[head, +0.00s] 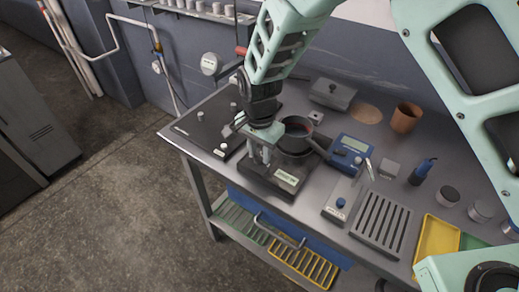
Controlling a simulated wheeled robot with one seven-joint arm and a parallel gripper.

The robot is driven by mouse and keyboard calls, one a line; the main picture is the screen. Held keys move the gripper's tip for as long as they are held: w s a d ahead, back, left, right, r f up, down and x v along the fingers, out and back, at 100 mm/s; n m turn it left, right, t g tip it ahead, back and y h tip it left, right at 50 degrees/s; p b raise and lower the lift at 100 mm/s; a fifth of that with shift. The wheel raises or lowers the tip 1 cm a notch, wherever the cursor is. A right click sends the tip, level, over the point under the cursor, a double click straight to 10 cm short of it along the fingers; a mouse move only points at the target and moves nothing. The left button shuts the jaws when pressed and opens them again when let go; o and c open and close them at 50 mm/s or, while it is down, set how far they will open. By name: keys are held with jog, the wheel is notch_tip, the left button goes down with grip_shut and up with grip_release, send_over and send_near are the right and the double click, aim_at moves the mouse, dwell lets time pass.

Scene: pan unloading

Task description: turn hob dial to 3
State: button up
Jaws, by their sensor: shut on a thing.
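The hob (262,182) is a dark unit near the table's front edge, with a small pale display (287,177) on its front right. My gripper (259,157) points down over the hob's left part. Its fingers are shut on the hob dial, which they mostly hide, so its setting cannot be read. A dark round pan (297,143) stands at the back of the hob, just right of my gripper. Its handle points right, and something reddish shows inside.
A flat black plate (203,128) lies left of the hob. A blue meter (350,152), a small unit with a blue knob (341,203) and a slotted rack (381,222) stand to the right. A brown cup (405,117) and a lidded grey box (332,94) stand behind.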

aim_at(259, 154)
jog(key=o, duration=1)
notch_tip(259, 154, up, 18)
jog(key=b, duration=0.3)
jog(key=shift+f, duration=0.25)
jog(key=s+d+f+n, duration=0.1)
jog(key=s+d+n, duration=0.3)
jog(key=s, duration=0.4)
jog(key=s+d+f+n, duration=0.1)
jog(key=s+d+n, duration=0.2)
jog(key=s+n, duration=0.3)
jog(key=s+d+n, duration=0.4)
jog(key=s+n, duration=0.1)
jog(key=s, duration=0.6)
jog(key=shift+d+f+n+y, duration=0.3)
jog(key=shift+d+f, duration=0.05)
jog(key=shift+f, duration=0.05)
